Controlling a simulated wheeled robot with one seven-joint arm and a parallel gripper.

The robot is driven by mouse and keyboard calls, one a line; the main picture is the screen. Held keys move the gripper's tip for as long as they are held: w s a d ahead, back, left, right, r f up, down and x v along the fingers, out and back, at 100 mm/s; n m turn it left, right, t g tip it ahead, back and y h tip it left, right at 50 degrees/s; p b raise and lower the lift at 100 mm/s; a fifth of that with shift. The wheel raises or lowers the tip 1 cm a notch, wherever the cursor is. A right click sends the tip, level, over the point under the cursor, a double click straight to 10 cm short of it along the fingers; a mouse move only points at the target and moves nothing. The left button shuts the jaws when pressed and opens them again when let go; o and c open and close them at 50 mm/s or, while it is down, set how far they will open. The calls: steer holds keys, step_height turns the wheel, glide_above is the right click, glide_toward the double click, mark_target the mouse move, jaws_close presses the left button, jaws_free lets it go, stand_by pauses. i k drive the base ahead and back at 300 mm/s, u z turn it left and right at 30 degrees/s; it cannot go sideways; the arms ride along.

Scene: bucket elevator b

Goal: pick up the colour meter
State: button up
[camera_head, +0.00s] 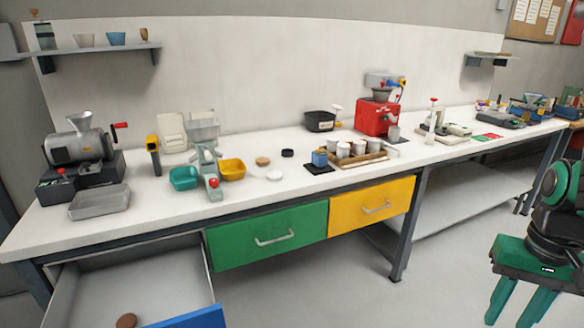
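I cannot tell for certain which thing is the colour meter. A likely one is the yellow and dark handheld device (153,148), which stands upright on the left part of the white bench (265,205). A small blue block (320,158) on a black pad is another boxy item, near the bench middle. My green gripper (514,312) is at the lower right, in front of the bench and well away from both. Its two fingers point down, stand apart and hold nothing that I can see.
A grinder (78,145) and grey tray (99,202) stand at the left. Teal (184,178) and yellow (232,169) bins flank a funnel stand. White cups fill a wooden tray (358,160); a red machine (376,117) stands behind. A blue-fronted drawer (190,318) hangs open.

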mark_target(319, 161)
steer(key=u, duration=0.1)
steer(key=i, duration=1)
steer(key=z, duration=0.05)
